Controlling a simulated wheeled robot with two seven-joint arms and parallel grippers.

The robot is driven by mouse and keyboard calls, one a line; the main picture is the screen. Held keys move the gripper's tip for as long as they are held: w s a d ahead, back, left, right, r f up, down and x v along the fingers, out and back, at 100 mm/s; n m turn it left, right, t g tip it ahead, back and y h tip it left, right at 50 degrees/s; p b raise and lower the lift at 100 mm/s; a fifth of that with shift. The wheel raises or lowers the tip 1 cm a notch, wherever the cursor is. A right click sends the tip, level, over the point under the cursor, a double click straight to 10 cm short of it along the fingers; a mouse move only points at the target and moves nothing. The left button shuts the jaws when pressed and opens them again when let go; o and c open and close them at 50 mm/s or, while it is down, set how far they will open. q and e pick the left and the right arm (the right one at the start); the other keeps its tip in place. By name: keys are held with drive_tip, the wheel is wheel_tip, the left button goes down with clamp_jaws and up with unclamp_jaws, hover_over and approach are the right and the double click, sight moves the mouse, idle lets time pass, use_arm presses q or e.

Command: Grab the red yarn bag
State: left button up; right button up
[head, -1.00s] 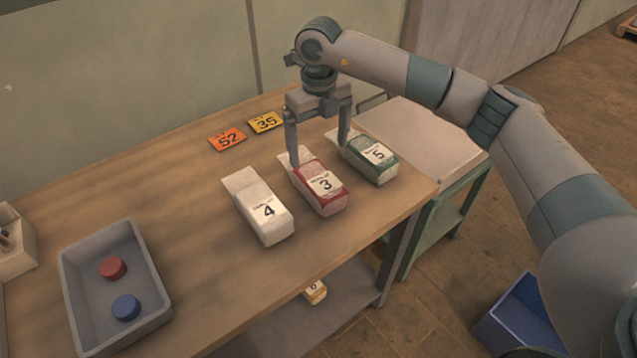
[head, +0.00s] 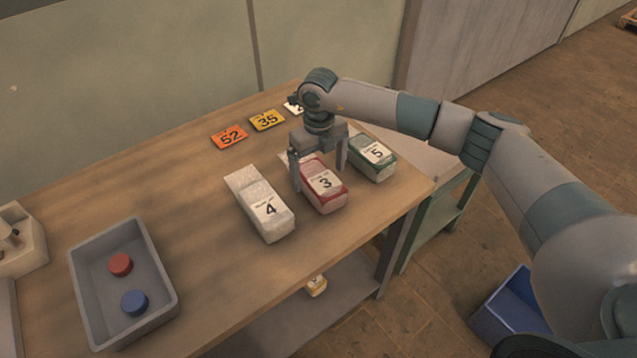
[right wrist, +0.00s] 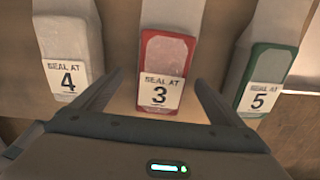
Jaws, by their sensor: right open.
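The red yarn bag (head: 323,187), with a white label reading 3, lies on the wooden table between a white bag and a green bag. In the right wrist view the red bag (right wrist: 165,70) is centred ahead of the fingers, its label reading "SEAL AT 3". My right gripper (head: 319,178) is open and lowered over the red bag, one finger on each side of it. In the right wrist view the open fingers (right wrist: 152,92) flank the bag's near end. I cannot tell whether they touch it. My left gripper is not in view.
The white bag (head: 262,205) labelled 4 and the green bag (head: 374,158) labelled 5 lie close on either side. A grey tray (head: 88,308) holds a red and a blue round piece. Number cards (head: 229,136) lie at the back. A blue bin (head: 508,312) stands on the floor.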

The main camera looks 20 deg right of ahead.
sight(319, 175)
drive_tip(key=shift+w+f+p, duration=0.1)
drive_tip(key=shift+f+p, duration=0.3)
drive_tip(key=shift+p, duration=0.15)
drive_tip(key=f, duration=0.1)
drive_tip(key=f+p, duration=0.1)
drive_tip(key=f, duration=0.1)
drive_tip(key=shift+w+d+p, duration=0.1)
drive_tip(key=shift+w+p, duration=0.15)
drive_tip(key=shift+p, duration=0.1)
drive_tip(key=shift+f, duration=0.65)
drive_tip(key=c, duration=1.4)
